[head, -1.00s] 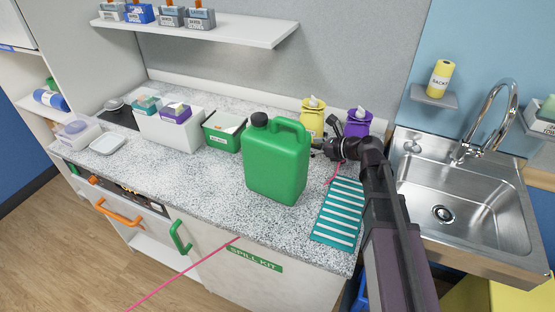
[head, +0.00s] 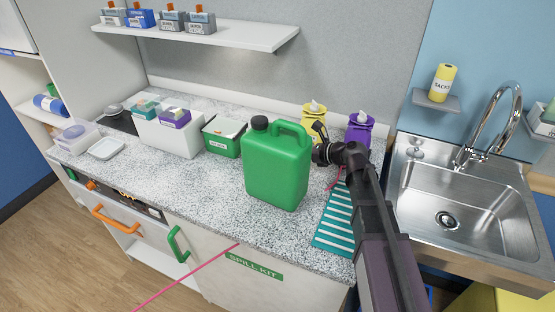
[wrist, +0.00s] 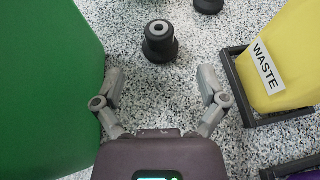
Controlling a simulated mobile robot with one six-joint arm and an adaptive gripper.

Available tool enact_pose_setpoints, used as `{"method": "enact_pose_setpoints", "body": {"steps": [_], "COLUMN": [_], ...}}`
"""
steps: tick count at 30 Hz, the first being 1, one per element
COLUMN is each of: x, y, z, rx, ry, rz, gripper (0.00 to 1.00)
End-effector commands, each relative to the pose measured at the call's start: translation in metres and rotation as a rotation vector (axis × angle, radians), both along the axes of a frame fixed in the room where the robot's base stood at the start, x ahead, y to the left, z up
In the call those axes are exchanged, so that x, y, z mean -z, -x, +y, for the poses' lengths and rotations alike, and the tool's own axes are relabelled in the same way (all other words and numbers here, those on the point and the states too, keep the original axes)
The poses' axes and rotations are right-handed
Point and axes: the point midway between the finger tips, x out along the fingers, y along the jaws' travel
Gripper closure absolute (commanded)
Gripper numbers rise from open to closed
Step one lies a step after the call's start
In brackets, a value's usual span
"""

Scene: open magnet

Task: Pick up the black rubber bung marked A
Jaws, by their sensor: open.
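A black rubber bung (wrist: 159,45) stands upright on the speckled worktop, ahead of my gripper in the wrist view. It has a stepped shape with a pale ring on top, and no letter A can be read on it. A second black object (wrist: 208,4) is cut off by the top edge of that view. My gripper (wrist: 161,84) is open and empty, its fingers spread short of the first bung and not touching it. In the head view my gripper (head: 320,143) is beside the green jerrycan (head: 277,165), and I cannot make out the bung there.
The jerrycan stands close on the left in the wrist view. The yellow WASTE container (wrist: 285,55) in a dark frame stands close on the right. A purple container (head: 360,130) and a teal striped mat (head: 334,232) are near my arm. Speckled worktop (wrist: 120,20) shows between them.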

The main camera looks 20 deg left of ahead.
Motion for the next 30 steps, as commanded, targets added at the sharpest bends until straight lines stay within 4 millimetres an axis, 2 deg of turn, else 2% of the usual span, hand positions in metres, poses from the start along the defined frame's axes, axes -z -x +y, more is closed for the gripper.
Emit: {"method": "enact_pose_setpoints", "body": {"steps": [3,7,23,30], "x": [0.009,0.013,0.015,0.022], "y": [-0.005,-0.007,-0.009,-0.013], "z": [0.017,0.028,0.033,0.052], "rx": [-0.002,0.0,0.002,0.002], "ry": [0.0,0.0,0.0,0.0], "rz": [0.001,0.0,0.0,0.0], "gripper": [0.08,0.08,0.08,0.08]}}
